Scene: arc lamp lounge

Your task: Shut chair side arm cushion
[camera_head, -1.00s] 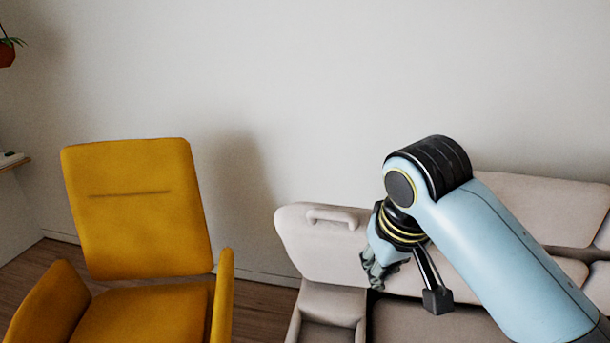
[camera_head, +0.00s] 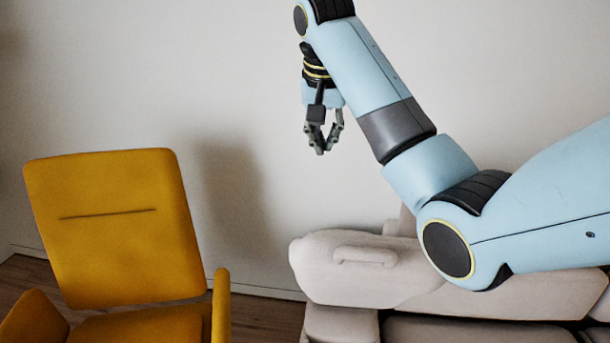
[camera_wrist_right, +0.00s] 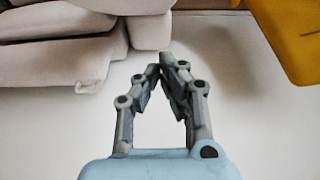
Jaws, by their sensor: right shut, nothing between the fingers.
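The pale beige arm cushion (camera_head: 330,276) of the sofa-like chair is in the lower middle of the head view, with a raised handle (camera_head: 365,256) on it. It lies over the arm base (camera_head: 340,325), and no open compartment shows beneath it. I cannot tell whether it sits fully flush. My right gripper (camera_head: 322,150) points down, shut and empty, in the air above the cushion and apart from it. In the right wrist view its fingertips (camera_wrist_right: 168,60) come together, with pale upholstery (camera_wrist_right: 60,60) at the upper left. My left gripper is not in view.
A mustard yellow armchair (camera_head: 115,225) stands to the left, with a gap of floor between it and the pale seat. The pale seat (camera_head: 470,332) and backrest run to the right behind my right arm. A plain wall is behind everything.

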